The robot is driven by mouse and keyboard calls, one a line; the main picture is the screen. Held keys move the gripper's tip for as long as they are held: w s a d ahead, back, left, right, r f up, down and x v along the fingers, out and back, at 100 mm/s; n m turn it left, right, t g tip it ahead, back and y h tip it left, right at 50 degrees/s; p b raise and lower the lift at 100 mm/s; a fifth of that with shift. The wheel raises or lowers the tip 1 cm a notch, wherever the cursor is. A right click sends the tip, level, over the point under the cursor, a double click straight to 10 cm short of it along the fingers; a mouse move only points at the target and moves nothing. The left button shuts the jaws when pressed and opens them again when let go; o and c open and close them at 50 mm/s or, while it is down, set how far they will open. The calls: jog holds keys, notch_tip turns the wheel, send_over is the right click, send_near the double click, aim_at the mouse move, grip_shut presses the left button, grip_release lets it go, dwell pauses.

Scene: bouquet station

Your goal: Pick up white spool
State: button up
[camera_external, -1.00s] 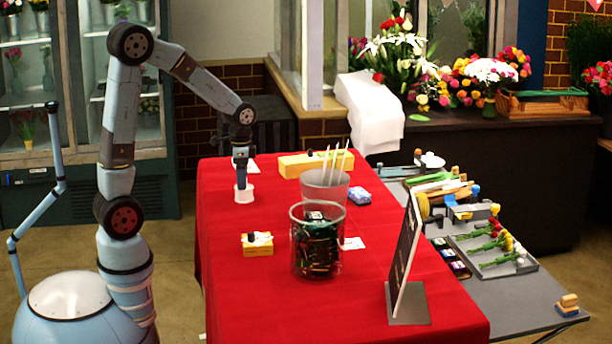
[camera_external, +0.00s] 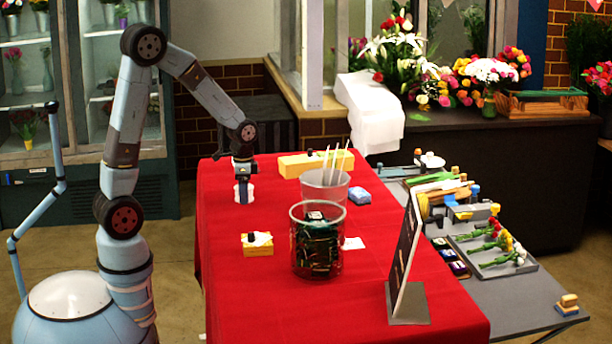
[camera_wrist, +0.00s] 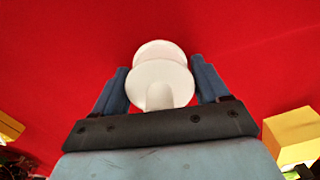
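The white spool (camera_external: 250,193) stands upright on the red-covered table (camera_external: 222,265), near its far left part. My gripper (camera_external: 243,191) is lowered around it, with a blue finger in front of the spool in the external view. In the wrist view the spool (camera_wrist: 162,80) sits between the two spread fingers of my gripper (camera_wrist: 160,75). Its round flanges face the camera. The fingers stand close at either side; whether they touch the spool is not clear. The spool's underside is hidden.
A yellow box (camera_external: 257,247) lies in front of the spool, and a longer yellow box (camera_external: 315,162) behind to the right. A glass jar (camera_external: 317,242), a cup of sticks (camera_external: 326,189) and a standing sign (camera_external: 403,260) are further right. Cloth around the spool is clear.

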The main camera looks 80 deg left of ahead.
jog(key=c, duration=0.6)
